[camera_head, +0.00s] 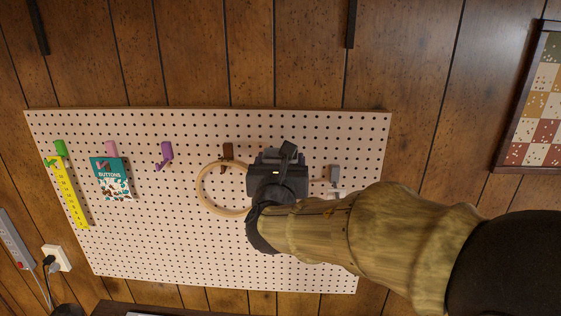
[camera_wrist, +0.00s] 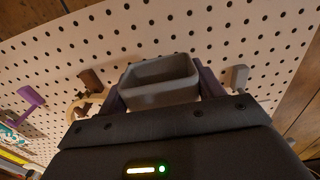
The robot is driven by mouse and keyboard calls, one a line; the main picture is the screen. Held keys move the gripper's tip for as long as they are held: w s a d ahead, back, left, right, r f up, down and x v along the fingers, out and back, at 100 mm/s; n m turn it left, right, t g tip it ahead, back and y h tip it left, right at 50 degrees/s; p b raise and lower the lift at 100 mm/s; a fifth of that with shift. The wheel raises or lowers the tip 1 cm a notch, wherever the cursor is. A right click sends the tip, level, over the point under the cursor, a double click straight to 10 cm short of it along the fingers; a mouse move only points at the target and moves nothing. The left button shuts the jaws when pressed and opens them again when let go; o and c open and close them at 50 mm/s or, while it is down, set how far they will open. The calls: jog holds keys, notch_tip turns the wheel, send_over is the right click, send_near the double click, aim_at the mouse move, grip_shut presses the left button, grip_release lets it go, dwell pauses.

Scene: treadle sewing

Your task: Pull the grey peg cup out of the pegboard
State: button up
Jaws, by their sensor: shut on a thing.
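The grey peg cup (camera_wrist: 160,92) is an open-topped box in front of the pegboard (camera_wrist: 150,25) in the wrist view. My gripper (camera_wrist: 160,88) has one finger on each side of the cup and is shut on it. The cup looks upright and close to the board; I cannot tell whether its pegs are still in the holes. In the head view my gripper (camera_head: 280,158) is at the right half of the pegboard (camera_head: 200,125), and it hides most or all of the cup.
A brown hook (camera_head: 228,151) with a wooden hoop (camera_head: 201,195) is just left of my gripper. A grey hook (camera_head: 334,174) is close on its right. A purple hook (camera_head: 166,152), a buttons packet (camera_head: 112,178) and a yellow ruler (camera_head: 68,192) hang farther left.

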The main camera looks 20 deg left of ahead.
jog(key=shift+b+v, duration=0.7)
jog(key=shift+v, duration=1)
jog(key=shift+w, duration=0.1)
